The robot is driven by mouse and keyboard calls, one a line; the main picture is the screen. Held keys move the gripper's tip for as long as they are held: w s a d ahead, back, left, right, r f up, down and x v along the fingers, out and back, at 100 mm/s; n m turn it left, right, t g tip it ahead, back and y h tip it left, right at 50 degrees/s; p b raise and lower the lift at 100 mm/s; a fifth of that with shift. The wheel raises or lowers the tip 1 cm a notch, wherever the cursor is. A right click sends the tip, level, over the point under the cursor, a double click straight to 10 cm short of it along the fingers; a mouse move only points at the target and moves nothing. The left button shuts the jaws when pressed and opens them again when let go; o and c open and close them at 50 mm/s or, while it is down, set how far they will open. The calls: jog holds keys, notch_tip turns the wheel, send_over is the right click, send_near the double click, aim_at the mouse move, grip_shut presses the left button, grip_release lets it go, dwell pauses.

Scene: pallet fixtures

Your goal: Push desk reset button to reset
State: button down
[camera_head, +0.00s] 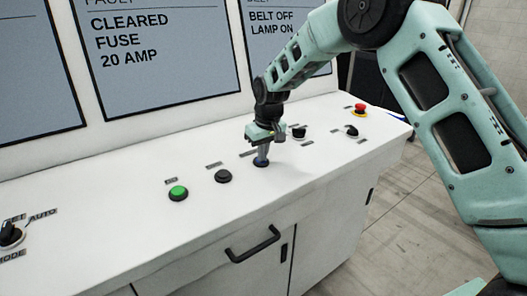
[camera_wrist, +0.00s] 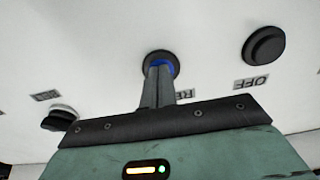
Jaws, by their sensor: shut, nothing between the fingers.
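The reset button (camera_head: 261,163) is a blue button in a dark ring on the white desk (camera_head: 110,200), in the middle of the row of controls. My gripper (camera_head: 262,157) is shut and empty, pointing down with its fingertips at the blue button. In the wrist view the shut fingers (camera_wrist: 157,72) overlap the blue reset button (camera_wrist: 162,63) and cover part of it. They look to be touching it or very close; I cannot tell whether it is pressed down. A label beginning "RE" (camera_wrist: 184,94) is partly hidden behind the fingers.
A black button (camera_head: 223,176) and a green button (camera_head: 178,193) stand left of it. A black knob (camera_head: 299,131), another knob (camera_head: 352,131) and a red emergency button (camera_head: 360,109) stand right. A mode switch (camera_head: 10,234) is far left. Screens (camera_head: 160,60) rise behind the desk.

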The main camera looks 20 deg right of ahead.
notch_tip(320, 180, up, 14)
jog(key=s, duration=0.2)
jog(key=shift+d+b, duration=0.4)
jog(key=shift+d, duration=0.05)
jog(key=shift+f, duration=0.1)
dwell(0.3)
jog(key=s+a+f+n+b, duration=0.1)
jog(key=s+a, duration=0.2)
jog(key=s, duration=0.4)
jog(key=s+a+f+g, duration=0.1)
jog(key=s+a, duration=0.3)
jog(key=s, duration=0.3)
jog(key=s+a+f+n+b, duration=0.1)
jog(key=s+a+f, duration=0.15)
jog(key=s, duration=0.35)
jog(key=s+d+f+n, duration=0.1)
jog(key=s+f, duration=0.2)
jog(key=s, duration=0.7)
jog(key=s+d+f+n+b, duration=0.1)
jog(key=s+f, duration=0.2)
jog(key=s, duration=0.8)
jog(key=shift+d+g, duration=0.15)
jog(key=shift+g, duration=0.25)
